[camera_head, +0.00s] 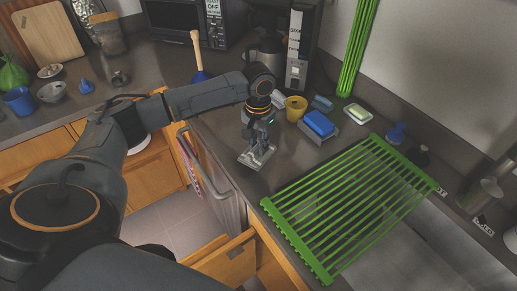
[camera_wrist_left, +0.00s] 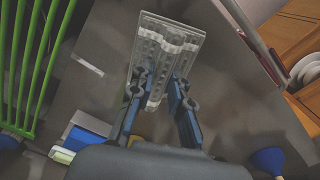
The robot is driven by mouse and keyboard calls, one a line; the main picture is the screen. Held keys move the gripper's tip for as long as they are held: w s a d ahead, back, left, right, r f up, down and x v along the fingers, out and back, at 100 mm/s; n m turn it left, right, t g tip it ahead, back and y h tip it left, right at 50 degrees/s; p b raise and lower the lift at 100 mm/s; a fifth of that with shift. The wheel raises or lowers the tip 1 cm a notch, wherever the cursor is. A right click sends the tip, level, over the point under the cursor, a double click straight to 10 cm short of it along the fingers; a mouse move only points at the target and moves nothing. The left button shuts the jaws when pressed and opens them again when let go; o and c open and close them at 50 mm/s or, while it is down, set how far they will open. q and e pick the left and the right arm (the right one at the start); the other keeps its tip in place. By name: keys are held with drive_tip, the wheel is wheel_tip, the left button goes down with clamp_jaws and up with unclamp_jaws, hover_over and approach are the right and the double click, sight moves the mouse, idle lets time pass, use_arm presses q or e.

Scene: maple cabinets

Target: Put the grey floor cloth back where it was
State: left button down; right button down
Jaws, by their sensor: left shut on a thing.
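My right gripper is not in view.
A green slatted rack (camera_head: 345,205) spans the sink at right. Behind the gripper stand a yellow cup (camera_head: 296,108), a blue sponge (camera_head: 319,123) and a coffee machine (camera_head: 299,50). An open drawer (camera_head: 226,262) juts out below. Bare counter (camera_head: 222,140) lies left of the cloth.

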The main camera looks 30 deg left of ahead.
use_arm(q)
drive_tip(key=shift+w+a+f, duration=0.1)
drive_tip(key=shift+w+f, duration=0.05)
drive_tip(key=shift+f, duration=0.1)
wheel_tip(320, 180, down, 2)
drive_tip(key=shift+f+p, duration=0.1)
drive_tip(key=shift+p, duration=0.6)
drive_tip(key=shift+w+f, duration=0.1)
drive_tip(key=shift+f, duration=0.45)
drive_tip(key=c, duration=1.3)
unclamp_jaws()
drive_tip(key=shift+f, duration=0.15)
drive_tip(key=shift+o, duration=0.2)
wheel_tip(320, 180, up, 11)
drive_tip(key=b, duration=0.2)
drive_tip(key=shift+b, duration=0.3)
drive_tip(key=shift+r, duration=0.7)
